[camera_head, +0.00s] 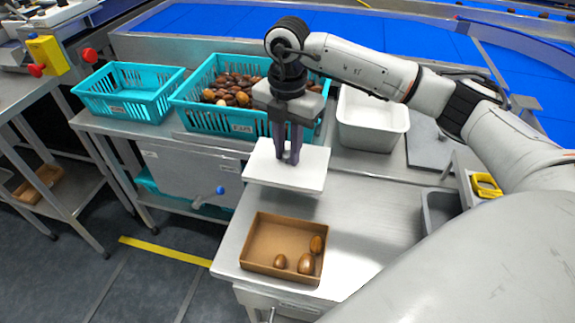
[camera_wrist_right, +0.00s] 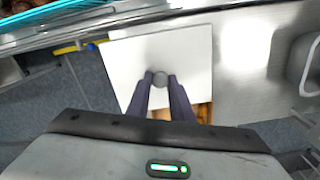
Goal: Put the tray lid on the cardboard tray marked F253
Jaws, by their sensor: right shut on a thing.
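The tray lid (camera_head: 262,168) is a flat white square plate with a small grey round knob at its middle. My right gripper (camera_head: 289,158) is shut on the lid's knob and holds the lid above the steel table, behind the tray. The lid also shows in the right wrist view (camera_wrist_right: 122,62), with the fingers of my right gripper (camera_wrist_right: 160,82) on the knob. The brown open cardboard tray (camera_head: 262,235) sits near the table's front left edge, with 3 dates inside. I cannot read a mark on it. My left gripper is not in view.
A teal crate full of dates (camera_head: 190,120) and an empty teal crate (camera_head: 92,100) stand at the back left. A white bin (camera_head: 368,140) stands behind right. A grey container (camera_head: 432,208) and a yellow-handled thing (camera_head: 486,185) are at the right. The steel table (camera_head: 355,225) is clear right of the tray.

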